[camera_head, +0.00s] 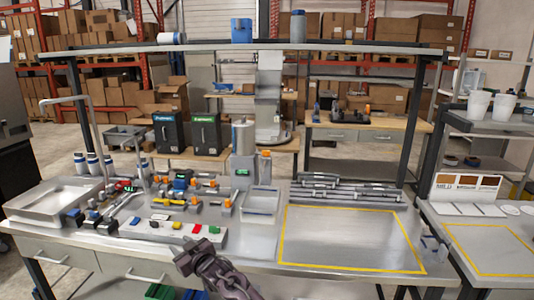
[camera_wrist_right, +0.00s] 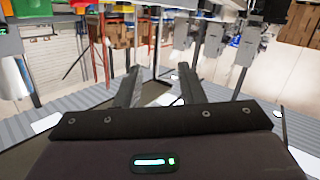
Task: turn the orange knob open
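Several small orange parts show among the fittings on the metal bench in the head view, one of them an orange knob-like piece (camera_head: 228,203) at the right of the group. Another orange piece (camera_head: 196,181) sits farther back. They are too small to tell which is the task's knob or how it is turned. My right gripper (camera_head: 192,255) is over the front edge of the bench, in front of and apart from these fittings. In the right wrist view its two fingers (camera_wrist_right: 160,75) stand apart with nothing between them. My left gripper is not in view.
A white strip with coloured buttons (camera_head: 178,229) lies between my right gripper and the fittings. A metal tray (camera_head: 55,213) is at left, a clear bin (camera_head: 260,215) right of the fittings. The yellow-outlined area (camera_head: 345,240) is clear. A shelf (camera_head: 330,47) spans above.

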